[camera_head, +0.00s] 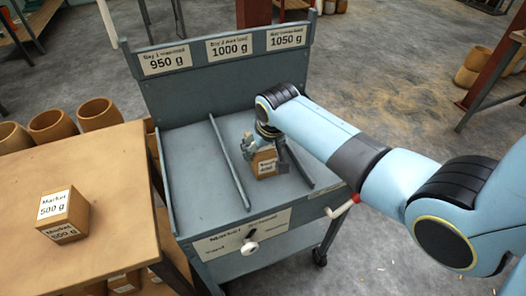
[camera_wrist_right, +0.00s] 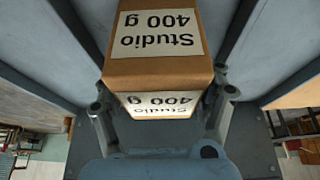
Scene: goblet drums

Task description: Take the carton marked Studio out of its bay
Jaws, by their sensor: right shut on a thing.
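The carton marked Studio (camera_head: 264,166) is a small brown box in the middle bay of the grey cart. In the right wrist view the carton (camera_wrist_right: 157,72) shows white labels reading "Studio 400 g", upside down in the picture. My right gripper (camera_head: 265,158) reaches into that bay from above and is shut on the carton, with a finger on each side. I cannot tell whether the carton's base touches the bay floor. My left gripper is in neither view.
Thin dividers (camera_head: 229,160) flank the middle bay. The back panel carries signs reading 950 g, 1000 g (camera_head: 229,47) and 1050 g. A Market 500 g carton (camera_head: 63,213) stands on the wooden table (camera_head: 112,165) at left. Brown pots (camera_head: 52,126) stand behind the table.

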